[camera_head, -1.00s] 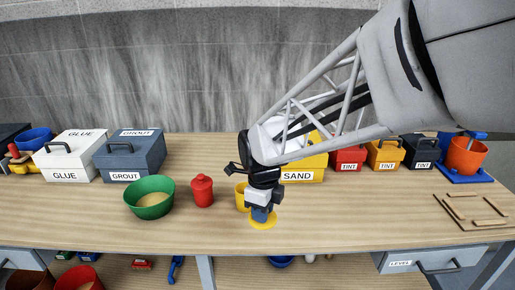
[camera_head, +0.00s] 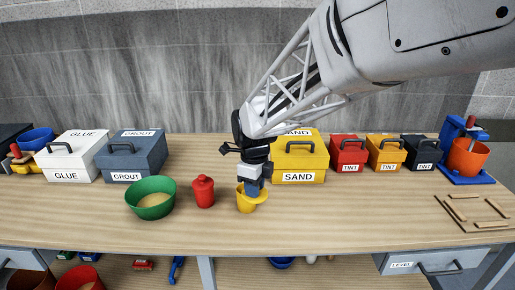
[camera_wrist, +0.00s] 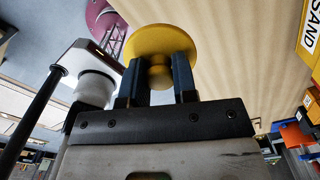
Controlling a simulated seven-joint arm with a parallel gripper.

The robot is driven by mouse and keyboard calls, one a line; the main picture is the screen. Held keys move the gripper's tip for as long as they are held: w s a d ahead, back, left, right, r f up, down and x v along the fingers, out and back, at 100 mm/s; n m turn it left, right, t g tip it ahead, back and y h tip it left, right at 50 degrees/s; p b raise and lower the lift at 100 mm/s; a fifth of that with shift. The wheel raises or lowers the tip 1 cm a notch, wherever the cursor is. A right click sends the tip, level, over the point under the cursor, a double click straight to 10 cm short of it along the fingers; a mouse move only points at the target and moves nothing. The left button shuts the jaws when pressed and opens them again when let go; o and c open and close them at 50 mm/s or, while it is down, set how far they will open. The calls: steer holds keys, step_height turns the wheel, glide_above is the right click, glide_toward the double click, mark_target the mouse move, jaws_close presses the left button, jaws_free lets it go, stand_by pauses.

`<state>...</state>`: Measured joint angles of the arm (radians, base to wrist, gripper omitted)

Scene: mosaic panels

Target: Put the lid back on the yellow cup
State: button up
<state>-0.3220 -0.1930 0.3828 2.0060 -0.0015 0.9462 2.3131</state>
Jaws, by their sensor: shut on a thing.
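The yellow cup (camera_head: 244,206) stands on the bench near its front edge, right of the red lidded cup. My gripper (camera_head: 253,188) points down over it, and its blue fingers are shut on the knob of the yellow lid (camera_head: 263,195). The lid is at the cup's rim level in the picture, reaching out past the cup's right side. I cannot tell whether it touches the cup. The wrist view shows the round yellow lid (camera_wrist: 163,40) with its knob between the fingers of my gripper (camera_wrist: 158,66); the cup does not show there.
A red lidded cup (camera_head: 203,192) and a green bowl (camera_head: 150,203) stand to the left. The yellow SAND box (camera_head: 300,160) is close behind on the right. Boxes line the back of the bench. The front right is clear up to the wooden strips (camera_head: 476,213).

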steer(key=w+a, duration=0.2)
steer(key=w, duration=0.8)
steer(key=shift+a+r, duration=0.35)
steer(key=shift+a, duration=0.05)
steer(key=shift+f, duration=0.25)
steer(key=shift+f, duration=2.9)
steer(key=shift+f, duration=0.25)
steer(key=o, duration=1.5)
steer(key=shift+r, duration=0.2)
steer(key=shift+r, duration=3.3)
